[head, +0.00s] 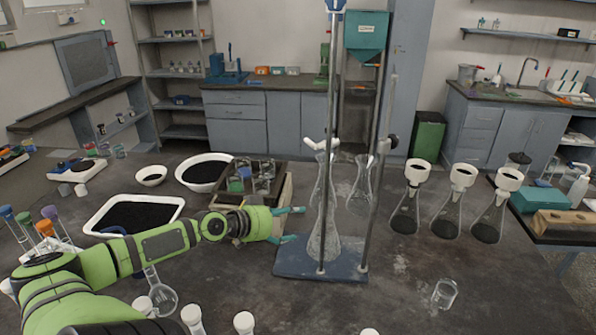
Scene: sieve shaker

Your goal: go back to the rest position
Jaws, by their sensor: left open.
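My left arm comes in from the lower left and reaches across the bench. My left gripper (290,225) is open, with its two teal fingers apart and nothing seen between them. It is just left of the blue base (338,264) of a metal stand that carries a clear glass flask (331,238). The near finger looks close to the base's back left edge; I cannot tell whether it touches. My right gripper is not in view.
Three filter flasks with white funnels (462,175) stand at the right. A glass beaker (444,293) is at the front right. A white tray of dark grains (135,214), bowls and a crate of jars (250,185) sit behind my arm.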

